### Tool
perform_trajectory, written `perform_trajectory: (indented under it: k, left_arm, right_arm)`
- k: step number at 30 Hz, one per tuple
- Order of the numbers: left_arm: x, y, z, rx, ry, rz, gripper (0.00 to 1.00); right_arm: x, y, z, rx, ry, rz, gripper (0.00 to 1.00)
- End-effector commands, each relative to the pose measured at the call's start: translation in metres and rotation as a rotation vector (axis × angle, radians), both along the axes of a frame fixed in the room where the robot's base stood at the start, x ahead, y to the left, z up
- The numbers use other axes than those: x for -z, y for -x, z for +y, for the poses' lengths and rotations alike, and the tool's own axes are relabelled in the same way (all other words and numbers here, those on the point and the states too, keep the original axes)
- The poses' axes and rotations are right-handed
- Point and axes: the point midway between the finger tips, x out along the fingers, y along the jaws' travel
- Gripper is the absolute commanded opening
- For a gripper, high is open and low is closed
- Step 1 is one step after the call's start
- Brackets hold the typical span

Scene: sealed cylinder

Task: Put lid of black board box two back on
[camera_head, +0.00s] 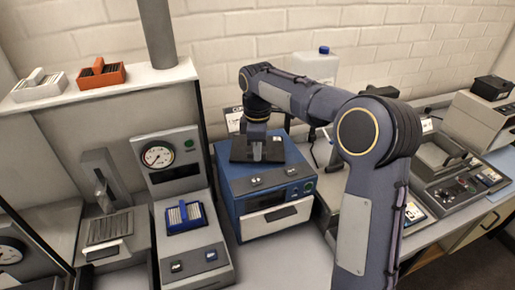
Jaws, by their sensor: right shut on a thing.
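My right gripper (257,152) points down over the blue machine and is shut on a black, flat, square piece that looks like the lid (239,149). The lid lies roughly level at the top of the blue machine (232,186), which has a dark display and a white front panel. I cannot tell whether the lid rests on the machine or hangs just above it. The gripper hides part of the lid, and what is under it is hidden. I cannot make out which body is black board box two. My left gripper is not in view.
A gauge machine (158,157) with a blue slotted rack (185,216) stands left of the blue machine. White (40,87) and orange (101,73) racks sit on the shelf. A white canister (318,67) stands behind my right arm. More grey equipment (459,183) fills the right.

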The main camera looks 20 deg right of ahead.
Motion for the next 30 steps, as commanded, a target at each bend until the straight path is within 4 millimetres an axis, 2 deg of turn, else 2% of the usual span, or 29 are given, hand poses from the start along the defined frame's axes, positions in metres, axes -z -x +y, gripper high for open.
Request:
perform_trajectory:
  k: [1,6,17,20,30]
  left_arm:
    - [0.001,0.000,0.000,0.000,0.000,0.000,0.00]
    - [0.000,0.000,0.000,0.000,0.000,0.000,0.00]
    - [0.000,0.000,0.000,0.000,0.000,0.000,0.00]
    - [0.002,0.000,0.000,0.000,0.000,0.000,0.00]
    - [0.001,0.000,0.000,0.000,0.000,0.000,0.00]
  right_arm:
    - [0.002,0.000,0.000,0.000,0.000,0.000,0.13]
    - [0.001,0.000,0.000,0.000,0.000,0.000,0.34]
    - [-0.005,0.000,0.000,0.000,0.000,-0.001,0.34]
    - [-0.018,-0.001,0.000,0.000,0.000,-0.004,0.34]
    - [-0.091,-0.001,0.001,-0.001,0.000,-0.004,0.34]
